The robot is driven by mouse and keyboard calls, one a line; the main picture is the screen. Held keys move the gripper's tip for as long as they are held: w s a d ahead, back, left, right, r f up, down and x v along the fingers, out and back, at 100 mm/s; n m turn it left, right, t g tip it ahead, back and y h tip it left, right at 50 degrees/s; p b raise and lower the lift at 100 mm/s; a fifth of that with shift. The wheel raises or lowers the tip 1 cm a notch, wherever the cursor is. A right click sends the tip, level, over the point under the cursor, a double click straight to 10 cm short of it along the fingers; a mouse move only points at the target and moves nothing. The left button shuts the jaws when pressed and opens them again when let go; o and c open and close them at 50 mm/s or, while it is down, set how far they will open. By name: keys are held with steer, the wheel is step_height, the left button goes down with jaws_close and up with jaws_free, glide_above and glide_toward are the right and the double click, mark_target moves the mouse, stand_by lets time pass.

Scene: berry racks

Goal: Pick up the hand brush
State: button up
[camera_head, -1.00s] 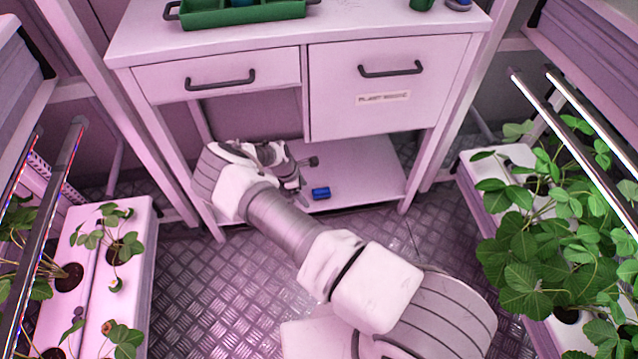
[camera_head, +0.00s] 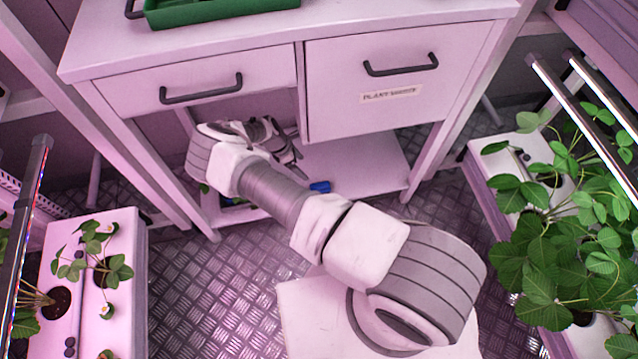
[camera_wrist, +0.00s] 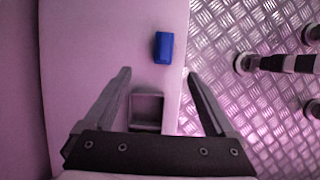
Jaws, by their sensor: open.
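I cannot make out a clear hand brush in either view. A small blue block (camera_head: 320,186) lies on the cabinet's lower shelf; it also shows in the wrist view (camera_wrist: 164,47), just past my fingertips. I cannot tell whether it is part of a brush. My gripper (camera_wrist: 158,73) is open, with nothing held between its fingers. In the wrist view a grey, square, hollow-looking piece (camera_wrist: 147,98) shows between the fingers, nearer the palm. In the head view my gripper (camera_head: 292,160) reaches under the drawers, above the shelf, and my arm hides part of the shelf.
The lower shelf (camera_head: 355,165) is bare to the right of the blue block. Small green and blue items (camera_head: 232,202) show at its left, partly hidden. Closed drawers (camera_head: 205,85) hang above. Plant racks stand left (camera_head: 115,310) and right (camera_head: 500,205). Metal flooring (camera_head: 225,285) lies between.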

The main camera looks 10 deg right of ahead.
steer(key=b+x, duration=0.3)
steer(key=x, duration=0.8)
steer(key=shift+s+d+f, duration=0.15)
steer(key=shift+f, duration=0.15)
steer(key=b+x, duration=0.1)
steer(key=x, duration=0.3)
steer(key=shift+s+b, duration=0.4)
steer(key=shift+d+f, duration=0.25)
steer(key=shift+f, duration=0.35)
steer(key=shift+c, duration=0.3)
jaws_close()
